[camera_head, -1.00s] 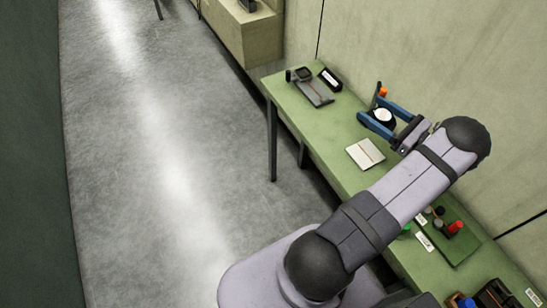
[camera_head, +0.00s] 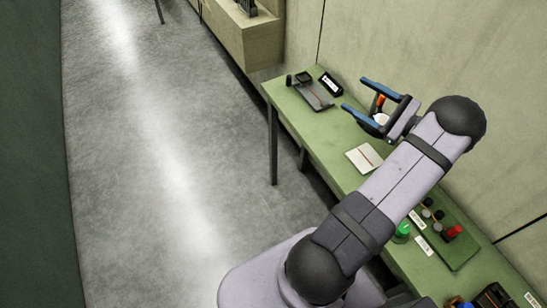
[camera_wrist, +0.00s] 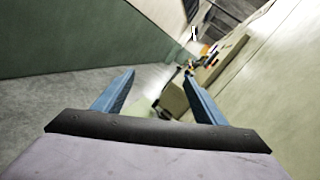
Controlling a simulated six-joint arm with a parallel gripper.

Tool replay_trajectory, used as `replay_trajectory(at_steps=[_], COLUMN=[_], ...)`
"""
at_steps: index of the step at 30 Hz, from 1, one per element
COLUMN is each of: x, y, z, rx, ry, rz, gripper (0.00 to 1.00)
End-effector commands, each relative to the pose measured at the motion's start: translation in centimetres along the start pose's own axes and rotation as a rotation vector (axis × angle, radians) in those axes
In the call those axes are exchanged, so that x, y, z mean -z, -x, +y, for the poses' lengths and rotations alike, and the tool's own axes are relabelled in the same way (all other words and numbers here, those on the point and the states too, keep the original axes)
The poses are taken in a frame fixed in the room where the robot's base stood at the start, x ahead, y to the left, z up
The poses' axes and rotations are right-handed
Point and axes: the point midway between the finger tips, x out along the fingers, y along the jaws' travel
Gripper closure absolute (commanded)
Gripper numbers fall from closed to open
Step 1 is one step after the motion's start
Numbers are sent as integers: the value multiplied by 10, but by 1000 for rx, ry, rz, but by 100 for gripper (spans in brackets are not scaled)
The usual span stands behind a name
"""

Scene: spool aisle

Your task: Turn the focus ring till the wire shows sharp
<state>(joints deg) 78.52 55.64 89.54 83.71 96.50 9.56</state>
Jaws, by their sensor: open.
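A dark device stands at the far end of the green table (camera_head: 342,160). It has a flat grey plate (camera_head: 314,96) with a thin reddish line, a black block (camera_head: 304,77) and a small black cylinder (camera_head: 289,80). I cannot tell which part is the focus ring. A small black display (camera_head: 331,84) with a pale panel stands beside it; whether a wire shows sharp is too small to tell. My gripper (camera_head: 355,94) is open and empty, its blue fingers apart above the table, right of the device. The wrist view also shows both fingers (camera_wrist: 159,74) apart.
A white round item (camera_head: 381,118) with an orange part stands behind my gripper, partly hidden. A pale notebook (camera_head: 364,157) lies nearer. The wall runs close behind the table.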

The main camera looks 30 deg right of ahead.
Motion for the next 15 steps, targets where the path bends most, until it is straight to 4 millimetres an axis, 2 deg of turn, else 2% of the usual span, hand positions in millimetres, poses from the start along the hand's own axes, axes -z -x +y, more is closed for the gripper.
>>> replay_trajectory(at_steps=[4,15], x=[-12,2], y=[-25,-67], z=[8,60], rx=[-37,-196], ry=[79,136], rz=[-11,8], gripper=[35,35])
